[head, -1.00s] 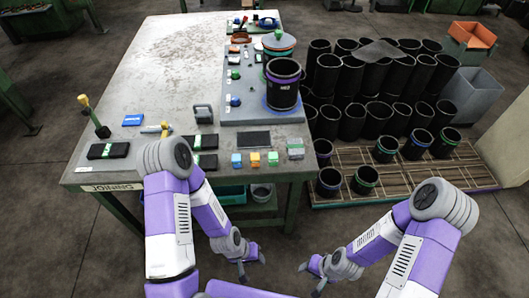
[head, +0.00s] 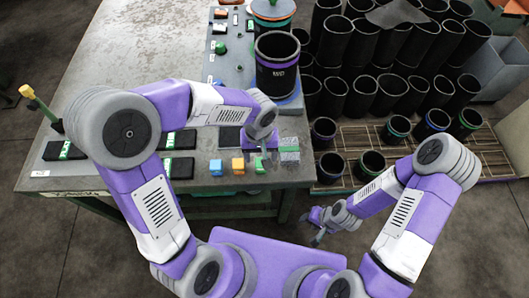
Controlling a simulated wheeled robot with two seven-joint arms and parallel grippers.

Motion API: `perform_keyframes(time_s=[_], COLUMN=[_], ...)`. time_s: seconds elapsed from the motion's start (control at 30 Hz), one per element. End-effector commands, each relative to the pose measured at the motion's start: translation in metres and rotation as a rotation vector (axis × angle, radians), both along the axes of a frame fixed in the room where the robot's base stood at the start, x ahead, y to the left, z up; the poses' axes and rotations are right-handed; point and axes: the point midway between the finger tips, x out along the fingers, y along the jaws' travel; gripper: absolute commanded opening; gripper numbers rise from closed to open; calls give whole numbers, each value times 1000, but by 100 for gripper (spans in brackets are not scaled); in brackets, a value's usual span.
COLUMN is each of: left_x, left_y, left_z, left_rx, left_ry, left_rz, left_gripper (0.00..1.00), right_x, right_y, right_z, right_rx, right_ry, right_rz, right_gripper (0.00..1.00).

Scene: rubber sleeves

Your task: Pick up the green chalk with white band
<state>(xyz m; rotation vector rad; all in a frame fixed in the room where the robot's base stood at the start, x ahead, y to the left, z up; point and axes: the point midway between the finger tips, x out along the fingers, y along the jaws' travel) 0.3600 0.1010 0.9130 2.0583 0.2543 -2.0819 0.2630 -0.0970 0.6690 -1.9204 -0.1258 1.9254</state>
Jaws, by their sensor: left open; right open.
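A small green block, which looks like the green chalk (head: 260,165), stands at the table's front edge, right of an orange block and a blue block. Any white band on it is too small to tell. My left gripper (head: 264,153) is open and points down right at the green chalk, partly covering it. I cannot tell whether the fingers touch it. My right gripper (head: 315,228) is open and empty, low in front of the table.
A black sleeve with a purple band (head: 277,80) stands behind. More black sleeves (head: 349,95) fill the right side.

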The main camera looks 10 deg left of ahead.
Motion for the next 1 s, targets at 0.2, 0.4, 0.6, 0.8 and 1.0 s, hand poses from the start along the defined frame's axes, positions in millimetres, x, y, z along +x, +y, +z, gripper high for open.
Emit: perform_keyframes(time_s=[0.2, 0.4, 0.6, 0.8, 1.0], left_x=[0, 1, 2, 3, 3], left_y=[3, 3, 3, 3, 3], left_z=[-10, -28, -59, -68, -68], left_rx=[27, 25, 25, 22, 22], left_ry=[-4, -3, -2, -5, -5], left_rz=[14, 15, 14, 14, 14], left_gripper=[68, 68, 68, 68, 54], right_x=[0, 0, 0, 0, 0], right_y=[0, 0, 0, 0, 0], right_z=[-8, -14, -26, -28, -27], right_rx=[0, 0, 0, 0, 0], right_ry=[1, 1, 0, 0, 0], right_rz=[0, 0, 0, 0, 0], right_gripper=[43, 43, 43, 43, 43])
